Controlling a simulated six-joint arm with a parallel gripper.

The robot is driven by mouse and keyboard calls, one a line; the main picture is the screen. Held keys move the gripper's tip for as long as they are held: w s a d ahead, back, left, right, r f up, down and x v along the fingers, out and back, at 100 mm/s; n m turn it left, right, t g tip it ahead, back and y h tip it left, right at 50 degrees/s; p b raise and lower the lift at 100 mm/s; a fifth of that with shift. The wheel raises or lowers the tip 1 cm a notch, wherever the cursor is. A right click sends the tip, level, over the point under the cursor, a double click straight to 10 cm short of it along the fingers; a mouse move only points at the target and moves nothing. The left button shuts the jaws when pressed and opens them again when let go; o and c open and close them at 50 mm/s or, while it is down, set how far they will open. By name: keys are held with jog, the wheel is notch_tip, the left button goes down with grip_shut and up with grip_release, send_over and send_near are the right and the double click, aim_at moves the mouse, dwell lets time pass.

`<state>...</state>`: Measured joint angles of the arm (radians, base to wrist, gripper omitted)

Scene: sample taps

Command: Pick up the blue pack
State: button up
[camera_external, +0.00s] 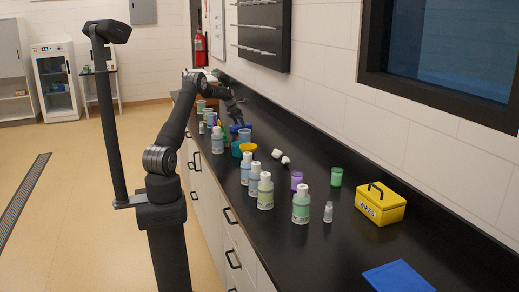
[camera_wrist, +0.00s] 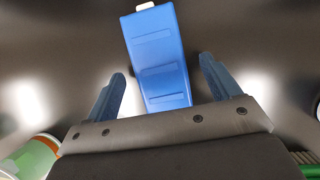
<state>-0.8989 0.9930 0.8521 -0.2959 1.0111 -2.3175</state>
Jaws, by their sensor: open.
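The blue pack (camera_wrist: 156,52) is a long blue block with shallow ribbed panels and a small white tip at its far end. It lies in the middle of the wrist view. My gripper (camera_wrist: 162,67) is open, with one blue finger on each side of the pack's near half. Dark surface shows between the pack and both fingers. In the external view my gripper (camera_external: 236,114) reaches down over the far half of the black counter. The pack cannot be told apart clearly there among the small blue items under the gripper.
The black counter (camera_external: 350,240) carries several bottles (camera_external: 265,190), a yellow wipes box (camera_external: 380,204), a green cup (camera_external: 336,176) and a flat blue pad (camera_external: 398,277). A green-and-white container (camera_wrist: 32,158) stands close at lower left in the wrist view. A wall rises behind the counter.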

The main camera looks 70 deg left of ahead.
jog(key=shift+w+f, duration=0.25)
jog(key=shift+f, duration=0.3)
jog(key=c, duration=1.2)
jog(key=shift+r, duration=0.1)
